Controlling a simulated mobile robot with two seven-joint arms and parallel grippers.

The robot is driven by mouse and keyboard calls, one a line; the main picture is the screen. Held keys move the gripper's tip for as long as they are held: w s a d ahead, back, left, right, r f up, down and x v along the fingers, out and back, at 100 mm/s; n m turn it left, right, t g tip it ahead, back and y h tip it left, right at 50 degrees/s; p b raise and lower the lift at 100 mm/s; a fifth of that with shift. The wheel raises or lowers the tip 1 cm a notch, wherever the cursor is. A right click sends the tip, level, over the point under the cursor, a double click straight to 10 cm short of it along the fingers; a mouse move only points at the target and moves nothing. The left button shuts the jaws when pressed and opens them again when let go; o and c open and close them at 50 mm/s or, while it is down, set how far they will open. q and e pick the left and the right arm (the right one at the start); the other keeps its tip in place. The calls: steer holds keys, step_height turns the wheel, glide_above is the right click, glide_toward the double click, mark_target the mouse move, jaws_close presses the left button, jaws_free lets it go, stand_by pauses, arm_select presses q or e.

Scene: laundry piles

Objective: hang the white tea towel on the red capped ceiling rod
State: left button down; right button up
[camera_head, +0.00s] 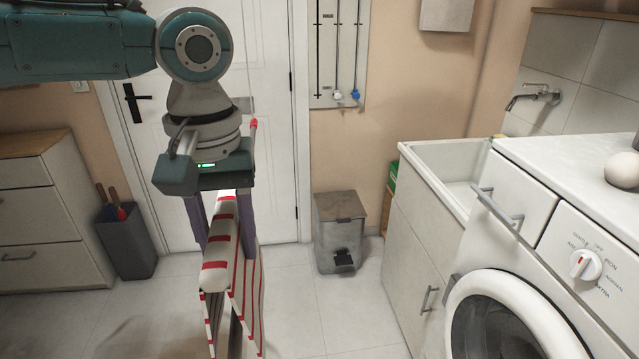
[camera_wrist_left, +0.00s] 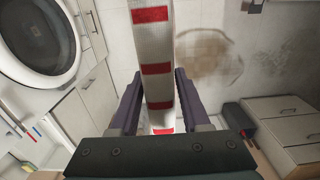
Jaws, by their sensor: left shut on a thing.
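The white tea towel with red stripes (camera_head: 219,244) hangs folded over from its top edge, in the lower middle of the head view. In the wrist view it is a striped strip (camera_wrist_left: 155,55) between the fingers. My left gripper (camera_head: 222,235) points down and is shut on the towel, one finger on each side of its upper fold. A red cap (camera_head: 254,123) shows just right of my wrist, with a thin upright line above it. The rest of its rod is hidden behind my gripper, so I cannot tell whether the towel touches it. My right gripper is out of view.
A washing machine (camera_head: 555,215) and a sink cabinet (camera_head: 425,235) stand at the right. A grey pedal bin (camera_head: 340,232) stands by the back wall. A drawer unit (camera_head: 45,215) and a dark bin (camera_head: 127,240) are at the left.

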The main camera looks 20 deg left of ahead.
arm_select(q)
steer(key=shift+f+b, duration=2.3)
steer(key=shift+f, duration=2)
steer(key=shift+c, duration=1.4)
jaws_free()
